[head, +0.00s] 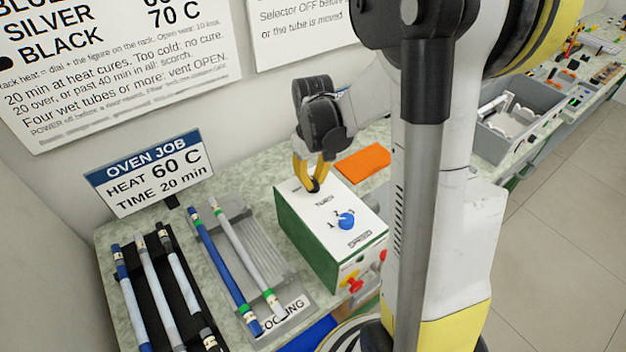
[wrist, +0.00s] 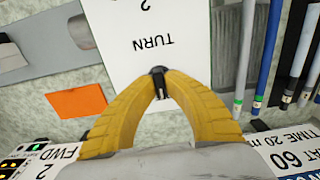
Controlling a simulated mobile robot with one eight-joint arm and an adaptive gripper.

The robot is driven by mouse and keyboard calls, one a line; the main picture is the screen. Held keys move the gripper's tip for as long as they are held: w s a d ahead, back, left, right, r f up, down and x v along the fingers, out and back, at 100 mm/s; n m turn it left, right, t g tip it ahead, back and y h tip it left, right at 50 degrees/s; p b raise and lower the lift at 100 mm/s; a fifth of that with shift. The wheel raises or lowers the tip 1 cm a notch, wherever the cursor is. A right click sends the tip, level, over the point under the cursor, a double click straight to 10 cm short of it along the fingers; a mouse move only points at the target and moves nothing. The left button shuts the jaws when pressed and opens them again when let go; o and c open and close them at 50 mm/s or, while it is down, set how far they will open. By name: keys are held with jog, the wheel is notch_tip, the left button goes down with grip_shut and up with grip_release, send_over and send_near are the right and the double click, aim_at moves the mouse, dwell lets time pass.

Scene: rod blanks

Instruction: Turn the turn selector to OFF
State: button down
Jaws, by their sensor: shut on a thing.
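The control box (head: 300,215) has a white top and green sides and stands on the counter. My gripper (head: 314,180) reaches down to the far part of its top, its yellow fingers shut on a small black knob, the turn selector (head: 315,186). In the wrist view my gripper (wrist: 160,82) has its fingertips together around the black turn selector (wrist: 158,72), with the printed word TURN beside it. The fingers hide most of the knob and its nearby marks, so I cannot tell its setting.
A blue dial (head: 346,220) sits on the same box top, nearer the front. Red knobs (head: 353,283) stick out of its front side. A grey rack (head: 235,235) and a black rack (head: 160,270) with rods lie left. An orange sheet (head: 363,163) lies behind the box.

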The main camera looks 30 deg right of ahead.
aim_at(313, 180)
jog(key=c, duration=1.5)
grip_release()
jog(key=shift+o, duration=0.2)
notch_tip(313, 180, up, 12)
